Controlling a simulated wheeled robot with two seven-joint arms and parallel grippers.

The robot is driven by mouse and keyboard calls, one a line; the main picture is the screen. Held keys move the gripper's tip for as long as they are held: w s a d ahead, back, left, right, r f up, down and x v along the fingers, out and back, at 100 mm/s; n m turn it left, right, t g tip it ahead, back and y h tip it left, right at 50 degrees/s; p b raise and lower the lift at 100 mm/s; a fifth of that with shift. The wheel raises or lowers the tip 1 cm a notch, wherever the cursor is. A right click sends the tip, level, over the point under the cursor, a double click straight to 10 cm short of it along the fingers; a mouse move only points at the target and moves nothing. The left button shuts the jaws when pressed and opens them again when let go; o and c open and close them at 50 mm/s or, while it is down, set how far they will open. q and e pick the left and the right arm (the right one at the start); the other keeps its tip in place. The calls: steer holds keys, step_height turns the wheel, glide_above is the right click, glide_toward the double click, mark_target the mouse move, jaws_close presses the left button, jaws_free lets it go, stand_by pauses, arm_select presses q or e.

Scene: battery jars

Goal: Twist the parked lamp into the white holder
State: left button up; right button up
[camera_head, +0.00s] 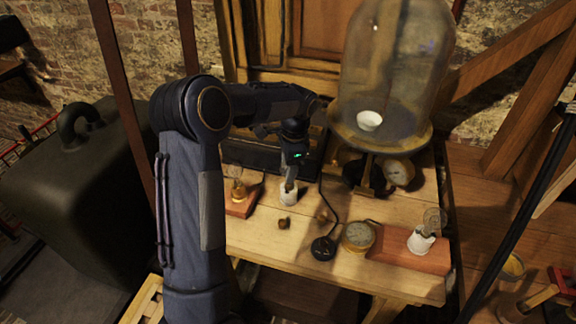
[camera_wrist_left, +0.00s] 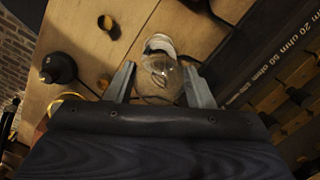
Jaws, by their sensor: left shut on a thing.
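My left gripper (camera_head: 291,178) points down over the middle of the wooden table, right above a small white holder (camera_head: 289,197). In the left wrist view its two fingers (camera_wrist_left: 160,88) are shut on a clear glass lamp (camera_wrist_left: 160,72). The white holder shows just beyond the lamp (camera_wrist_left: 158,42). The lamp's lower end is at the holder, but I cannot tell how far it is seated. In the head view the fingers mostly hide this lamp. My right gripper is not in view.
A second glass lamp (camera_head: 434,220) stands in a white holder (camera_head: 421,241) on a reddish board at right. Another small lamp (camera_head: 238,188) is on a block at left. A black knob (camera_head: 323,248), a brass dial (camera_head: 357,235) and a glass bell jar (camera_head: 397,65) stand nearby.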

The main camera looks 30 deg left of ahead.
arm_select(q)
steer(key=shift+f, duration=0.65)
stand_by(0.7)
steer(key=m, duration=0.3)
steer(key=shift+r+p, duration=0.1)
steer(key=shift+p, duration=0.3)
steer(key=m, duration=0.3)
steer(key=shift+t+p, duration=0.3)
steer(key=shift+t, duration=0.1)
steer(key=shift+m, duration=0.3)
steer(key=m+p, duration=0.1)
steer(key=m, duration=0.2)
steer(key=m+p, duration=0.1)
steer(key=m, duration=0.2)
steer(key=shift+w+t, duration=0.1)
steer(key=shift+t, duration=0.3)
steer(key=shift+p, duration=0.3)
